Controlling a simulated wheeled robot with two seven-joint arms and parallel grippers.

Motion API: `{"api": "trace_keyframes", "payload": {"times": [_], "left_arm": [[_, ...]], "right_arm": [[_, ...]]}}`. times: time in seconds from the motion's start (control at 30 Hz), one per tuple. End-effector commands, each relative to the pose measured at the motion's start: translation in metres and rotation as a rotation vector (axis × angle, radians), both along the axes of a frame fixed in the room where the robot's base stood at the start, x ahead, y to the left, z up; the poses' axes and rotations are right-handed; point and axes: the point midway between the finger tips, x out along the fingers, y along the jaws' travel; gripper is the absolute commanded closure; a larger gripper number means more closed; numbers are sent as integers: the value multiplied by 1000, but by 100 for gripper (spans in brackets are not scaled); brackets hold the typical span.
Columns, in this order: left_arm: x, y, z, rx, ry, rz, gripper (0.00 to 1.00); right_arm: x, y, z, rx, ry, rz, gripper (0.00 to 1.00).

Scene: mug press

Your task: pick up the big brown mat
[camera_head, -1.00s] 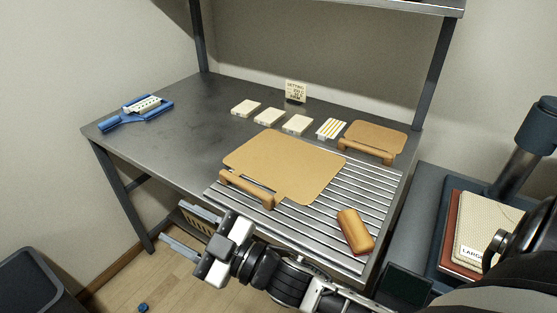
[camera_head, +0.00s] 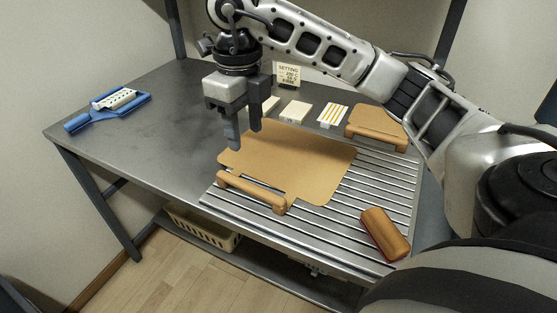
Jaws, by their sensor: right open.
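The big brown mat (camera_head: 295,165) lies flat on the table, partly over the slatted metal rack. A brown handle bar (camera_head: 251,191) runs along its near left edge. My right gripper (camera_head: 243,142) is above the mat's far left part, pointing down, with its two dark fingers apart and nothing between them. I cannot tell whether a fingertip touches the mat. The right arm comes in from the right over the back of the table. My left gripper is not in view.
A smaller brown mat (camera_head: 376,127) with a handle lies at the back right. Several pale blocks stand near a sign (camera_head: 287,74). A blue tool (camera_head: 108,109) lies at the far left.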

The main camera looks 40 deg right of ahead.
Motion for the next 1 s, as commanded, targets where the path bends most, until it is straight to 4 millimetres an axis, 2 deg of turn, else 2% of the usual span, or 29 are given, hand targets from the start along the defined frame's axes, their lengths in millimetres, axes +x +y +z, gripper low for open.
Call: {"api": "trace_keyframes", "payload": {"times": [0.03,0.1,0.3,0.6,0.83,1.0], "left_arm": [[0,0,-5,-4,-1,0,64],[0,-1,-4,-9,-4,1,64],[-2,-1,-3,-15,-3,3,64],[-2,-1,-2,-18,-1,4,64],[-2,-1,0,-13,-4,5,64],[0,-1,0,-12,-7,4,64]], "right_arm": [[-1,1,-17,3,7,3,55],[-1,1,-32,4,9,5,55],[-1,1,-69,4,6,5,55],[-1,2,-93,6,4,6,55],[-3,4,-128,7,5,6,55],[-2,4,-140,7,2,6,55]]}}
